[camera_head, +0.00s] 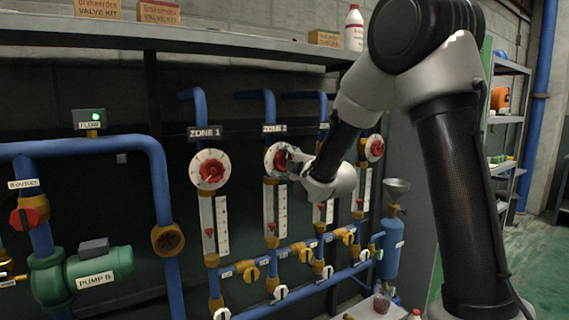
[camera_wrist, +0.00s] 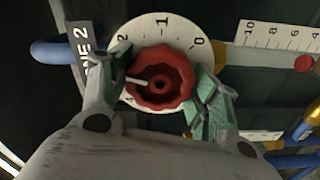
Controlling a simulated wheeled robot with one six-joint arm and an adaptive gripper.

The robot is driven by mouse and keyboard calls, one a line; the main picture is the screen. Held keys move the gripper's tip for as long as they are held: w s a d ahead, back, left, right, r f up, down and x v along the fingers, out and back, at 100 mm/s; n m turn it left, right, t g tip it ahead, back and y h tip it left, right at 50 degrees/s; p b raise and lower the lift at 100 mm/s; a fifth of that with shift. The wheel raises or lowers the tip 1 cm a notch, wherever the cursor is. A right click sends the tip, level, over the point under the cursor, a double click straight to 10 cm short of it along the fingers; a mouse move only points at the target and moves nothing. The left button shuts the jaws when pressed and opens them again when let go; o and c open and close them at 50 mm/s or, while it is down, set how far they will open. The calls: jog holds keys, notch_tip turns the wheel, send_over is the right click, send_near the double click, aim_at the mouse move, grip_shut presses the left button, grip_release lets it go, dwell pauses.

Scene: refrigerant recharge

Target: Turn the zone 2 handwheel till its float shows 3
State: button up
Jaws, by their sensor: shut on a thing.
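The zone 2 handwheel (camera_wrist: 160,80) is red and lobed, on a white round dial (camera_wrist: 160,27) marked 0, 1, 2. A pale pointer on it points left in the wrist view. My gripper (camera_wrist: 160,92) is shut on the handwheel, one finger on each side; it also shows in the head view (camera_head: 300,165). The "ZONE 2" sign (camera_wrist: 84,45) is left of the dial. The zone 2 scale (camera_wrist: 280,36) runs to the right, with its red float (camera_wrist: 303,62) between about 6 and 4; the exact reading is unclear. In the head view the float is low in the tube.
The zone 1 handwheel (camera_head: 211,170) and scale (camera_head: 222,225) are to the left. Two more flow columns are close on the right, partly behind my arm. Yellow valves (camera_head: 250,274) and blue pipes lie below. A shelf (camera_head: 200,38) with boxes hangs above.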

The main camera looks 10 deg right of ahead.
jog(key=shift+f, duration=0.1)
jog(key=o, duration=1)
jog(key=shift+s, duration=0.15)
jog(key=v, duration=0.7)
jog(key=shift+s, duration=0.1)
